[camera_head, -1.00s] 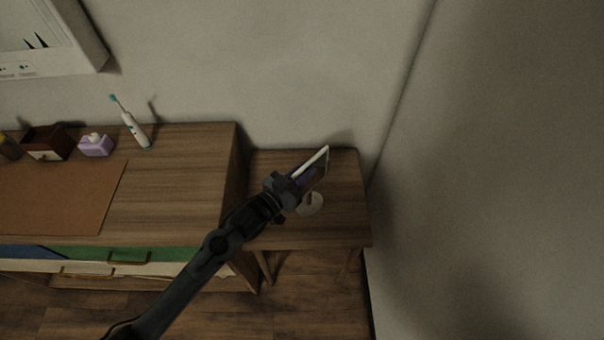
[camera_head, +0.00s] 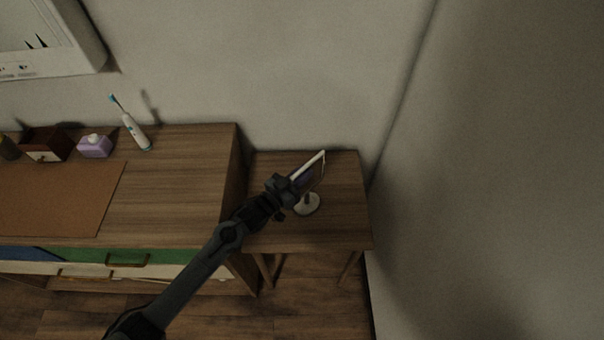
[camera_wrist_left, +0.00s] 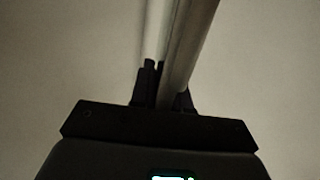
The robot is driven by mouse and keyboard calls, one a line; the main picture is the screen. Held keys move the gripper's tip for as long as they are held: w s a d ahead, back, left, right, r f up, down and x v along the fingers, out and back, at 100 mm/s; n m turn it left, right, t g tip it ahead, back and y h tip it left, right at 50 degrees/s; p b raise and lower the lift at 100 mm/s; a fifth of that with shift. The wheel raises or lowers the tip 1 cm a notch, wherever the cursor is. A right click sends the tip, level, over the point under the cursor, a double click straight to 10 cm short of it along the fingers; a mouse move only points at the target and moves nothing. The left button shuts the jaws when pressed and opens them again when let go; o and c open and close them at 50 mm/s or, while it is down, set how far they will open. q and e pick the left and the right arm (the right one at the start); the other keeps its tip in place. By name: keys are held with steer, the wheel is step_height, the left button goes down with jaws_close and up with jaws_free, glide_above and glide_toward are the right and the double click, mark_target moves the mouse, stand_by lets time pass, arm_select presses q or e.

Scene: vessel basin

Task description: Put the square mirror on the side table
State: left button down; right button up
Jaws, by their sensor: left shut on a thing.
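The square mirror (camera_head: 312,167) has a thin pale frame and a round whitish base (camera_head: 307,205). It is seen nearly edge-on in the head view, over the wooden side table (camera_head: 345,215). My left gripper (camera_head: 287,186) is shut on the mirror's frame at its left side. The left wrist view shows the mirror's edge (camera_wrist_left: 185,50) between the fingers (camera_wrist_left: 163,88). The base appears at or very near the tabletop; I cannot tell if it touches. My right gripper is in neither view.
A wall (camera_head: 490,180) rises close to the table's right. The table's front and right top are clear.

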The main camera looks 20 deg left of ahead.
arm_select(q)
steer(key=shift+r, duration=0.1)
steer(key=c, duration=1.1)
jaws_free()
steer(key=shift+f, duration=0.2)
